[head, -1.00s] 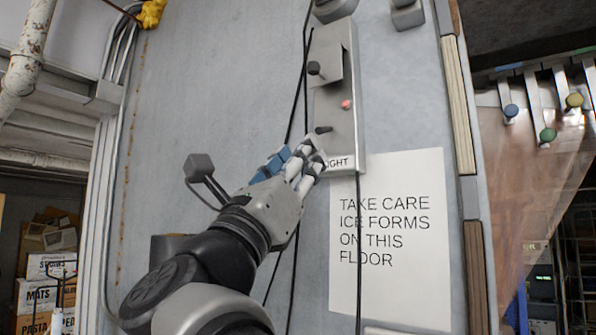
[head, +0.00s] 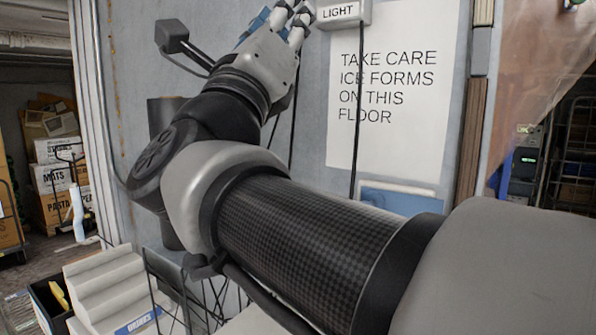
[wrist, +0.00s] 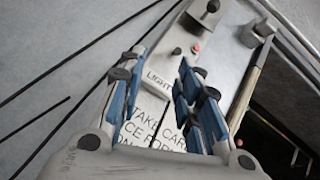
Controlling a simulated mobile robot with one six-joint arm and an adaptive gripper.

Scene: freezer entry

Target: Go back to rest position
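My gripper (head: 292,14) is at the top of the head view, just left of the plate marked LIGHT (head: 340,12). In the wrist view my gripper (wrist: 160,68) has its two blue-padded fingers apart, with nothing held between them. Beyond the fingers, the wrist view shows the grey switch panel (wrist: 212,38) on the wall, with a red button (wrist: 196,47) and a dark knob (wrist: 178,51). The upper part of this panel is out of the head view. Whether a fingertip touches the panel, I cannot tell.
A floor-ice warning sign (head: 393,85) hangs right of my gripper. A grey box on a stalk (head: 172,36) stands out left of it. A wire rack (head: 190,300) and a white stepped block (head: 110,290) are low left. Boxes (head: 55,150) stand further back.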

